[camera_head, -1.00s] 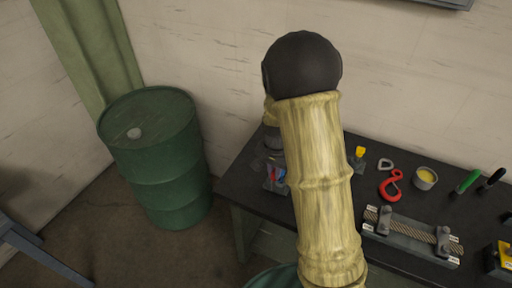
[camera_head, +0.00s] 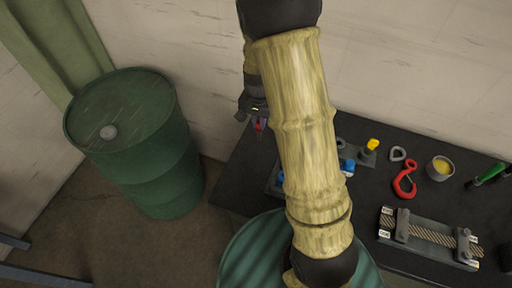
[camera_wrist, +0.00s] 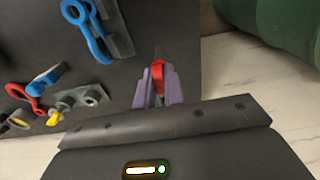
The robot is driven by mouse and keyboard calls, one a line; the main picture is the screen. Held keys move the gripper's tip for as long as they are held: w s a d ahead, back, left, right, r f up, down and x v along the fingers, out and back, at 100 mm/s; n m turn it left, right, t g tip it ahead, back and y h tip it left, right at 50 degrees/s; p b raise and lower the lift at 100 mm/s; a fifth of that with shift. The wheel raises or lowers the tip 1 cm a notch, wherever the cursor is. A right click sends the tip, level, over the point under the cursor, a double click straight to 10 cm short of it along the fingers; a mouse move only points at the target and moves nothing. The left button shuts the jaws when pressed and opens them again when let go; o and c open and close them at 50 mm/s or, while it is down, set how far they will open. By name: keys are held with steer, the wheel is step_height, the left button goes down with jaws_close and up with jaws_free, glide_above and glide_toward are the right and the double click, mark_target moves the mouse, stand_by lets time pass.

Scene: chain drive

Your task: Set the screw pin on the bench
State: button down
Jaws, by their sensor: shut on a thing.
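My gripper (camera_wrist: 160,92) has purple fingers shut on a small red piece with a dark tip, which I take to be the screw pin (camera_wrist: 158,72). In the head view my gripper (camera_head: 258,124) hangs at upper left of the bench, with a bit of red between its fingers; my arm hides much of the area beside it. The dark bench (camera_head: 355,212) runs to the right, and its top also shows in the wrist view (camera_wrist: 150,25). The pin appears over the bench near its edge; its height above the top is hard to tell.
A blue shackle (camera_wrist: 88,28) sits on a grey fixture. A second blue piece (camera_wrist: 45,80), a red hook (camera_head: 404,180), a tin (camera_head: 440,168) and a rope clamp fixture (camera_head: 430,238) occupy the bench. A green drum (camera_head: 140,145) stands left of it.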

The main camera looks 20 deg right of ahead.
mark_target(259, 136)
steer(key=shift+s+r, duration=0.15)
steer(key=f, duration=0.2)
steer(key=f+p, duration=0.1)
steer(key=f, duration=0.2)
steer(key=shift+w+a+f, duration=0.1)
steer(key=shift+w+f, duration=0.1)
steer(key=shift+f, duration=0.3)
steer(key=shift+s, duration=0.1)
steer(key=shift+f, duration=0.1)
steer(key=shift+s+f+p, duration=0.15)
steer(key=shift+f+p, duration=0.2)
steer(key=shift+p, duration=0.05)
steer(key=shift+f+p, duration=0.4)
steer(key=shift+f, duration=1.2)
